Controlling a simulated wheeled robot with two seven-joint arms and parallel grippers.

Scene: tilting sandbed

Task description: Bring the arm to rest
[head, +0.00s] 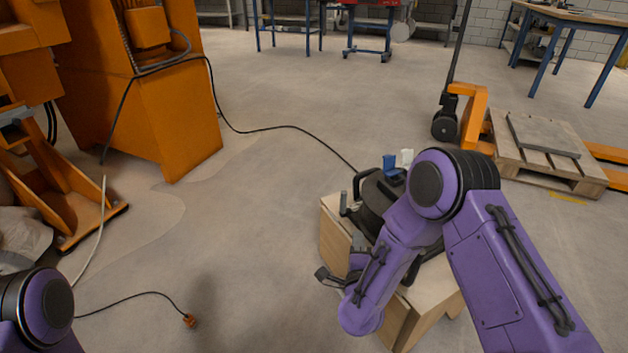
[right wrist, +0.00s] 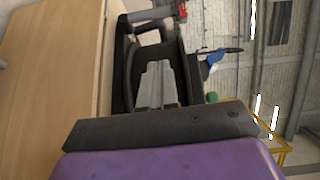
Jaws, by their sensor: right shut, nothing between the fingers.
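My right arm (head: 505,275) comes in from the lower right, bends at a high elbow and hangs down in front of a wooden box. My right gripper (head: 327,275), small and dark, is beside the box's left front. It is shut and holds nothing. The forearm hides part of the box and of the black reel on it. In the right wrist view, my purple link fills the bottom, with dark parts above it. Only a purple joint of my left arm (head: 40,310) shows at the lower left; its gripper is out of view.
The wooden box (head: 335,240) carries a black cable reel (head: 372,195), close to my right forearm. A wooden surface (right wrist: 45,80) fills the wrist view's left. Orange machinery (head: 150,110) stands at left, a pallet (head: 545,165) at right. The middle floor is open, crossed by a cable.

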